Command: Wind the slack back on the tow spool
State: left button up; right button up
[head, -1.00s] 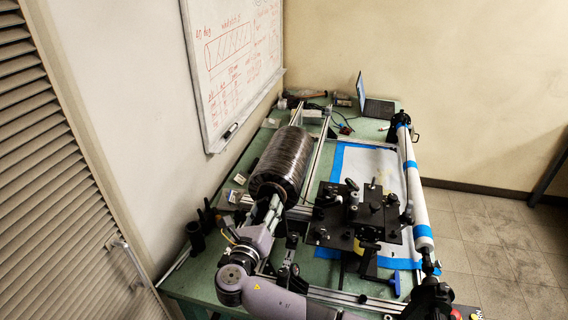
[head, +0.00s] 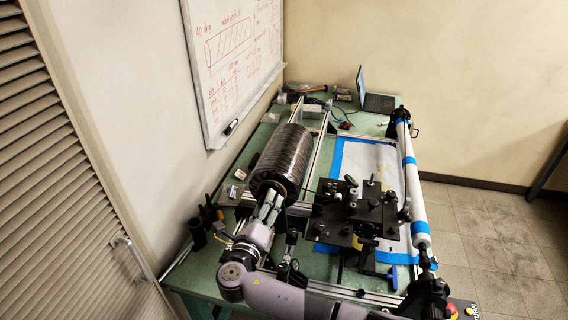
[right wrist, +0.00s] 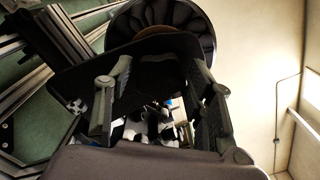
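The tow spool (head: 281,158), a dark ribbed cylinder, lies on its side in a frame on the green table, left of the middle in the head view. My right gripper (head: 270,198) is at the spool's near end, with its fingers pointing toward the end face. In the right wrist view, the spool's dark round flange (right wrist: 160,28) shows at the top, beyond the gripper (right wrist: 160,100). I cannot tell whether a finger touches the flange. No loose tow can be made out. My left gripper is out of view.
A black plate with fittings (head: 358,212) stands right of the spool. A white tube with blue bands (head: 414,190) runs along the table's right side. Dark cylinders (head: 198,232) stand at the left edge. A laptop (head: 376,103) sits at the back.

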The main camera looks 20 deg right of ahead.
jog(key=shift+o, duration=0.8)
jog(key=shift+v, duration=3)
